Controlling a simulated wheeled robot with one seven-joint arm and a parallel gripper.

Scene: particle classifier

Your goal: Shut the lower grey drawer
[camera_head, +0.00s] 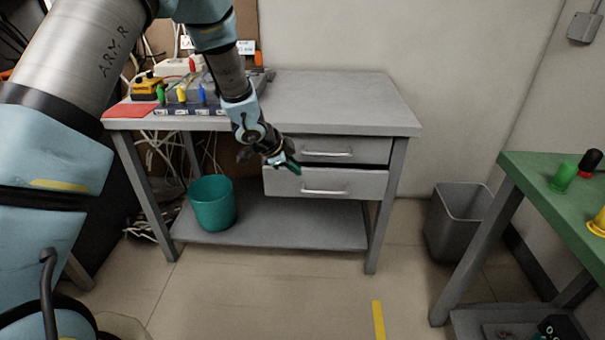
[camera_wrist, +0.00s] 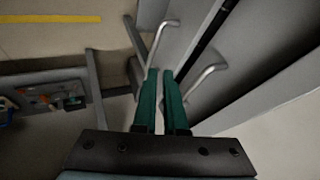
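The lower grey drawer (camera_head: 345,184) stands out a little from the grey workbench, below the upper drawer (camera_head: 372,150). Its bar handle (camera_head: 325,191) faces the room. My gripper (camera_head: 296,170) is at the left part of the drawers, around the lower drawer's top edge; I cannot tell whether it touches. In the wrist view, the green fingers of my gripper (camera_wrist: 160,72) are slightly apart with nothing between them. The lower drawer's handle (camera_wrist: 161,40) is just beyond the tips, and the upper drawer's handle (camera_wrist: 205,80) is to the right.
A teal bin (camera_head: 212,204) stands on the workbench's lower shelf (camera_head: 290,228). A grey waste bin (camera_head: 455,225) and a green table (camera_head: 540,185) are on the right. Tools and a red mat (camera_head: 130,110) lie on the bench's left. The floor before the drawers is clear.

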